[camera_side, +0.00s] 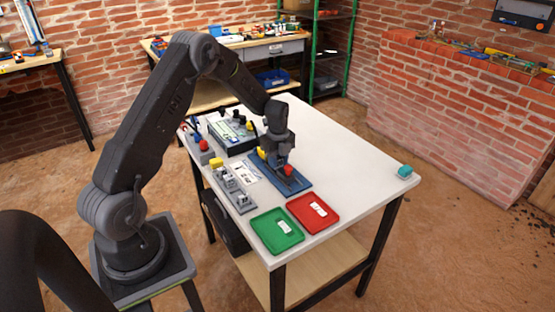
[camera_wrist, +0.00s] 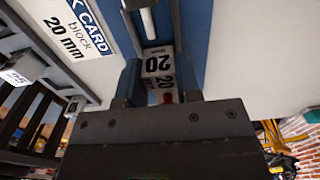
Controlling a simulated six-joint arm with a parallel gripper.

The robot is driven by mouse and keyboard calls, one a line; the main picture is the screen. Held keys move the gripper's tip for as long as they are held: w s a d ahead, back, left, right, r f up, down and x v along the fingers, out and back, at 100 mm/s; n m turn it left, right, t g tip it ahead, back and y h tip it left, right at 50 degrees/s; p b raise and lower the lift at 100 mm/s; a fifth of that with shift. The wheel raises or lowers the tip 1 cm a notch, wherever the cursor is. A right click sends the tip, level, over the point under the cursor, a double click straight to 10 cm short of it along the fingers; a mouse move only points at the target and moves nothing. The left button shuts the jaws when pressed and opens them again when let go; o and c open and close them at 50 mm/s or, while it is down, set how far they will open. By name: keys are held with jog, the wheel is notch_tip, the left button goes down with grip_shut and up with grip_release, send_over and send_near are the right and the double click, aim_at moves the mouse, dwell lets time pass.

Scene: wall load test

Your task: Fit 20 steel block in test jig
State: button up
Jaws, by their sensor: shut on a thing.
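My gripper (camera_side: 281,160) is low over the blue test jig (camera_side: 299,184) on the white table. In the wrist view my gripper (camera_wrist: 157,84) is shut on the steel block (camera_wrist: 158,62), whose faces are marked 20. The block lies between both fingers, over the blue jig plate (camera_wrist: 196,30). A metal rod-like part (camera_wrist: 148,22) shows just beyond the block. I cannot tell whether the block touches the jig. In the side view the gripper hides the block. A card (camera_wrist: 68,32) reading "block 20 mm" lies beside the jig.
A grey block holder (camera_side: 228,180) stands left of the jig; a block marked 25 (camera_wrist: 16,77) shows in the wrist view. A red tray (camera_side: 314,212) and green tray (camera_side: 264,233) lie in front. A black case (camera_side: 226,142) stands behind. The table's right side is mostly clear.

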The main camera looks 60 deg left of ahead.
jog(key=shift+s+d+f, duration=0.15)
jog(key=shift+d+f, duration=0.1)
jog(key=shift+f, duration=0.55)
jog(key=o, duration=0.7)
jog(key=shift+o, duration=1.3)
jog(key=shift+a, duration=0.1)
jog(key=c, duration=0.3)
jog(key=shift+a+r, duration=0.1)
jog(key=shift+r, duration=3.55)
jog(key=shift+r, duration=0.1)
